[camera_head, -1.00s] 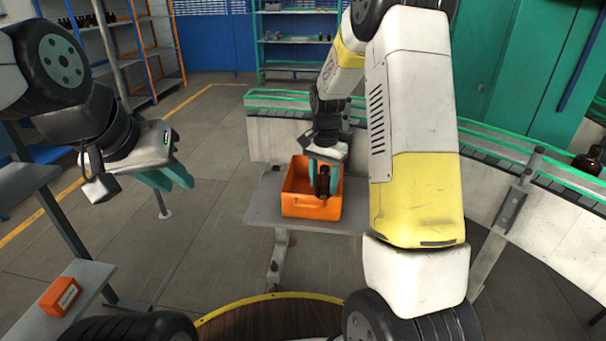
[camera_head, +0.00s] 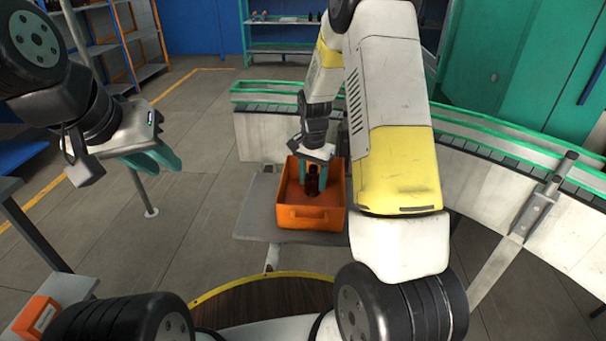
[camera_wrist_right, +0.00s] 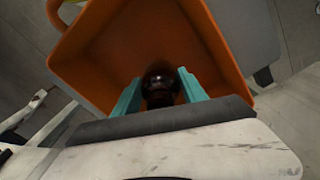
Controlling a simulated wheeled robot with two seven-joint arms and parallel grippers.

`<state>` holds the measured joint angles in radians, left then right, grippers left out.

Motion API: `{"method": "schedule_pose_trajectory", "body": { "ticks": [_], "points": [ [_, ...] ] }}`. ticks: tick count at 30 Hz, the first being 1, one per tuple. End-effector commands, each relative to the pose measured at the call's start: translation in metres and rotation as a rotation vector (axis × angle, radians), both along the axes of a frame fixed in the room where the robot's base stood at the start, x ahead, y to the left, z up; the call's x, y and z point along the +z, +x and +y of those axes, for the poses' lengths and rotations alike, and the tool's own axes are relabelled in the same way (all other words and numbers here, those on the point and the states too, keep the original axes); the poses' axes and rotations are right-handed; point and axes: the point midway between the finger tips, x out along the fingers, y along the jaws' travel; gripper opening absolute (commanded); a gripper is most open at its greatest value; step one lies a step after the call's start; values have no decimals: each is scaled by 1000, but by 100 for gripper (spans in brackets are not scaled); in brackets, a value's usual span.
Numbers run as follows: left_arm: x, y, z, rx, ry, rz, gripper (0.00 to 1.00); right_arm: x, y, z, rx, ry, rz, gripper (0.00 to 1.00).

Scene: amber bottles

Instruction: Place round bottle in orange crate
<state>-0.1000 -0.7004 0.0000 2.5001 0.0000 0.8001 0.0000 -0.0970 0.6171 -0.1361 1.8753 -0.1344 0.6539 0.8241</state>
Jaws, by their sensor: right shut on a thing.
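The orange crate (camera_head: 311,218) stands on a small grey table in the head view. The dark amber round bottle (camera_head: 312,181) is upright inside the crate's outline. My right gripper (camera_head: 313,176) is over the crate and shut on the bottle. In the right wrist view, the bottle (camera_wrist_right: 160,84) sits between the two teal fingers, with the crate wall (camera_wrist_right: 100,65) around it. I cannot tell whether the bottle's base touches the crate floor. My left gripper (camera_head: 156,160) hangs empty at the left, its teal fingers seen side-on, close together.
The grey table (camera_head: 257,215) has bare room left of the crate. A curved conveyor (camera_head: 270,98) with green rails runs behind. A small orange box (camera_head: 36,318) sits on a grey shelf at lower left. A metal post stands at the right.

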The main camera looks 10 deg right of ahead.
Motion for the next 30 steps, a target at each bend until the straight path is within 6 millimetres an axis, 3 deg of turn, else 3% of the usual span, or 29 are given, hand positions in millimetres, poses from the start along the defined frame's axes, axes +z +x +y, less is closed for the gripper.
{"method": "schedule_pose_trajectory", "body": {
  "ticks": [7, 18, 19, 21, 30],
  "points": [
    [0, 0, 0, 0, 0, 0, 25, -33, -1, 0, 1, 0, 3, 6],
    [0, 0, 0, 0, 0, 0, 25, -38, -1, 0, 1, -1, 2, 6],
    [0, 0, 0, 0, 0, 0, 25, -38, -1, 0, 1, 0, 1, 56],
    [0, 0, 0, 0, 0, 0, 25, -37, 0, 0, 1, 0, 1, 69],
    [0, 0, 0, 0, 0, 0, 25, -37, 0, 0, 1, 0, 1, 72]
  ]
}}
